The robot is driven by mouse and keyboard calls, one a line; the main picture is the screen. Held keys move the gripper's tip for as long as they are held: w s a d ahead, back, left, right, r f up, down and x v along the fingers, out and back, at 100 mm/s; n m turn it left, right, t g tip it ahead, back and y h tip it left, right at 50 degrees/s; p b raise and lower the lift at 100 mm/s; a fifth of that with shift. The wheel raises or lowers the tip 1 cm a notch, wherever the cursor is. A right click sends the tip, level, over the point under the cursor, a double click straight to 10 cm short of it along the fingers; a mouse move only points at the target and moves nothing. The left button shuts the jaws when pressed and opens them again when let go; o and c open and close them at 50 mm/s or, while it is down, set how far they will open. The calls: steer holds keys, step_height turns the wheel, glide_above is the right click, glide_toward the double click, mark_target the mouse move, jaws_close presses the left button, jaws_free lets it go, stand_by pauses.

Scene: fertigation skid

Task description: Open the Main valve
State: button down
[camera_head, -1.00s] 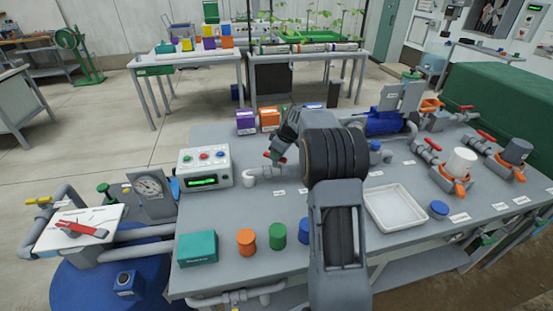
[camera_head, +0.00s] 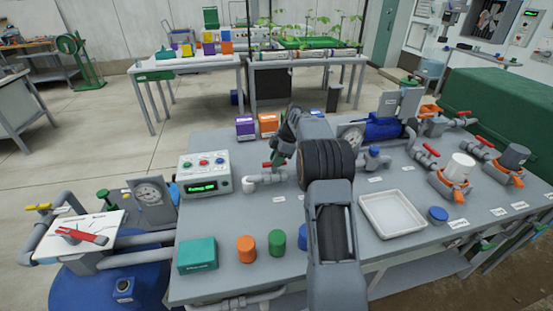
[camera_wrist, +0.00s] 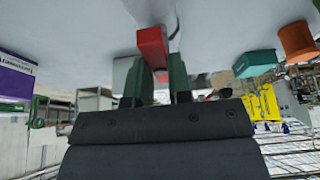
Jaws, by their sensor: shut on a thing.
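A small valve with a red handle (camera_head: 267,165) stands on grey pipe (camera_head: 262,179) beside the control box on the skid table. Its label is too small to read, so I cannot confirm it is the Main valve. My gripper (camera_head: 276,157) comes down on the handle from above and behind my arm. In the wrist view, the red handle (camera_wrist: 152,47) sits between the green fingers of my gripper (camera_wrist: 163,68), which are shut on it. My forearm hides part of the pipe to the right.
The control box (camera_head: 204,174) with a lit green display stands left of the valve. Purple (camera_head: 245,128) and orange (camera_head: 268,123) boxes stand behind. A white tray (camera_head: 391,213) lies at right. Green (camera_head: 277,242) and orange (camera_head: 246,248) jars stand in front. Other red-handled valves (camera_head: 426,149) are at right.

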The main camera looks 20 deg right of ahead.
stand_by(0.4)
steer(key=c, duration=1)
jaws_free()
steer(key=shift+c, duration=0.2)
steer(key=w+p+v, duration=0.1)
steer(key=p+v, duration=0.1)
steer(key=v, duration=1.1)
steer(key=shift+s+d+r, duration=0.15)
steer(key=shift+s+r, duration=0.25)
steer(key=shift+s, duration=0.1)
